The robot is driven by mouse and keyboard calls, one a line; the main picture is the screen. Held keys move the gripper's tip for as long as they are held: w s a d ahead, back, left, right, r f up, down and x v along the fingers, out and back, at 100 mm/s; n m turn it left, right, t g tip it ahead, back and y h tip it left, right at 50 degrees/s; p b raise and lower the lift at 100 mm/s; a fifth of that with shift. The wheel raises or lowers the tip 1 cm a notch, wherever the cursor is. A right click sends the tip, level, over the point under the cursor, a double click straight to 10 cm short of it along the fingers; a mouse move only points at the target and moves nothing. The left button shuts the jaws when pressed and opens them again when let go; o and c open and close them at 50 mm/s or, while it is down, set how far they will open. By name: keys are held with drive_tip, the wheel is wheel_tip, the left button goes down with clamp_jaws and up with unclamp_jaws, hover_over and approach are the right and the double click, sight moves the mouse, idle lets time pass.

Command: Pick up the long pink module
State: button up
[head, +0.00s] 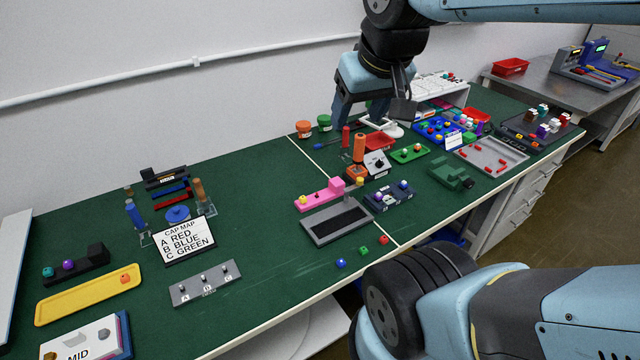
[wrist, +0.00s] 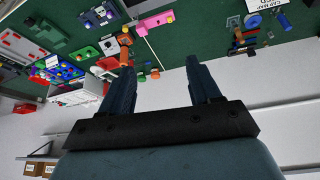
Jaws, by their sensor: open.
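The long pink module (head: 323,195) lies flat on the green bench top, just behind a grey tray with a dark inset. It has a raised pink block at its right end and a yellow knob near its left end. In the wrist view the pink module (wrist: 156,22) shows at the top, beyond the fingertips. My gripper (head: 362,122) hangs above the back of the bench, up and to the right of the module and apart from it. In the wrist view my gripper (wrist: 160,65) has its two fingers spread with nothing between them.
The grey tray (head: 338,222) sits directly in front of the module. A dark blue module (head: 390,196) and an orange cylinder (head: 359,147) stand to its right. Red, green and blue caps lie near the front edge.

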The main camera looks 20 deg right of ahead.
drive_tip(key=shift+o, duration=1.1)
drive_tip(key=shift+w+a+f+n+g, duration=0.3)
drive_tip(key=shift+w+f, duration=0.2)
drive_tip(key=shift+w, duration=0.1)
drive_tip(key=shift+w+a+f+n+g, duration=0.2)
drive_tip(key=shift+w+a+f+n, duration=0.1)
drive_tip(key=shift+w+f, duration=0.25)
drive_tip(key=w+f+n+g+h, duration=0.1)
drive_tip(key=w+f+n+g, duration=0.15)
drive_tip(key=w+f, duration=0.3)
drive_tip(key=n+h, duration=1.2)
drive_tip(key=n, duration=0.4)
approach(334, 181)
drive_tip(key=shift+t, duration=0.35)
drive_tip(key=x, duration=0.4)
drive_tip(key=shift+s+f, duration=0.2)
drive_tip(key=shift+f, duration=0.2)
drive_tip(key=shift+r+x, duration=0.1)
drive_tip(key=shift+x, duration=1.25)
drive_tip(key=shift+r+x, duration=0.15)
drive_tip(key=shift+x, duration=1.2)
drive_tip(key=shift+s+d, duration=0.1)
drive_tip(key=shift+d, duration=0.05)
drive_tip(key=shift+c, duration=0.2)
drive_tip(key=c, duration=1.1)
